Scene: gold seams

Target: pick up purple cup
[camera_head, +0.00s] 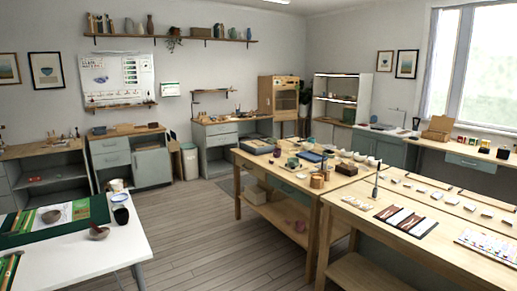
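A small purple cup-like object (277,152) stands on the wooden table in the middle of the room, towards its left half. It is too small to make out in detail. A green cup (292,162) stands just in front of it. A pinkish-purple round object (299,226) sits on the lower shelf of the same table; I cannot tell whether it is a cup. Neither of my grippers shows in the head view.
The wooden floor (215,235) between the tables is clear.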

